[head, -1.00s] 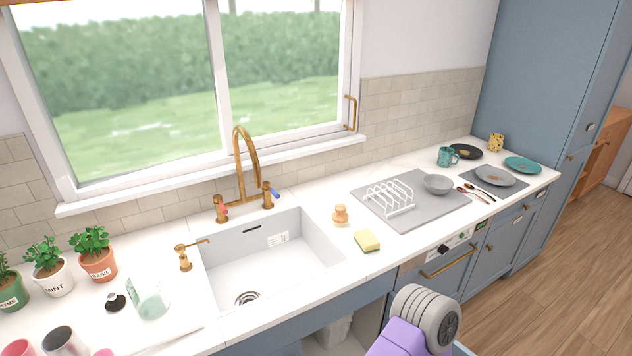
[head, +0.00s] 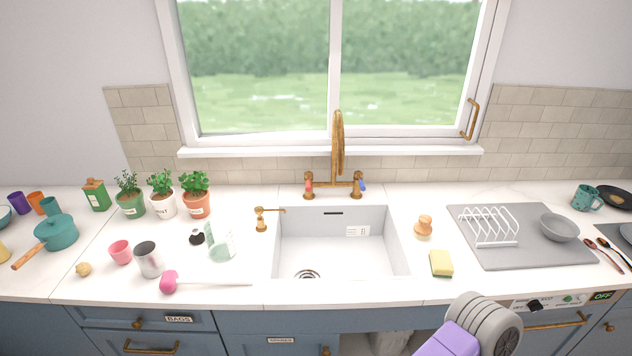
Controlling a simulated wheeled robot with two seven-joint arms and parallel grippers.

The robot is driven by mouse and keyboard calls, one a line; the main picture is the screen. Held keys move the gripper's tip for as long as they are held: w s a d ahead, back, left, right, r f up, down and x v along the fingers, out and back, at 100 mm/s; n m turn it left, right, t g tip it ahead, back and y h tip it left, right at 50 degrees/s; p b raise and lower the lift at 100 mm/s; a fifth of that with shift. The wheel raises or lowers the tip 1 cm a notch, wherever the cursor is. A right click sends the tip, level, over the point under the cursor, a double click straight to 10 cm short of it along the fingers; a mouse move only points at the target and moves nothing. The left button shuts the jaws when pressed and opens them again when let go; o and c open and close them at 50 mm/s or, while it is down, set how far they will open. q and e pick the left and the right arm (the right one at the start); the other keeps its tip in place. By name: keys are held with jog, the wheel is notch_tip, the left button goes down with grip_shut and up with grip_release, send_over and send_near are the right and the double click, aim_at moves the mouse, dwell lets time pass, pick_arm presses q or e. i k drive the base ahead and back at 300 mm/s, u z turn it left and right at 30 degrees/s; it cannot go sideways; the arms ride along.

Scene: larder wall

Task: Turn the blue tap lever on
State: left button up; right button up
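The brass bridge tap (head: 338,150) stands behind the white sink (head: 340,245), in front of the window. Its blue lever (head: 362,186) is on the right-hand valve, and its red lever (head: 308,181) is on the left-hand valve. The levers are small, and I cannot tell whether water runs. Part of my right arm, purple and grey, shows at the bottom right, well in front of and below the tap. No gripper fingers show in the head view.
Right of the sink are a yellow sponge (head: 441,263), a wooden brush (head: 423,227) and a grey drying mat (head: 490,255) with a white rack (head: 489,226). Left are a soap dispenser (head: 262,220), a glass (head: 221,243) and potted herbs (head: 161,195). The counter directly right of the tap is clear.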

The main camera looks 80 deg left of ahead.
aim_at(358, 175)
jog(key=u, duration=2.15)
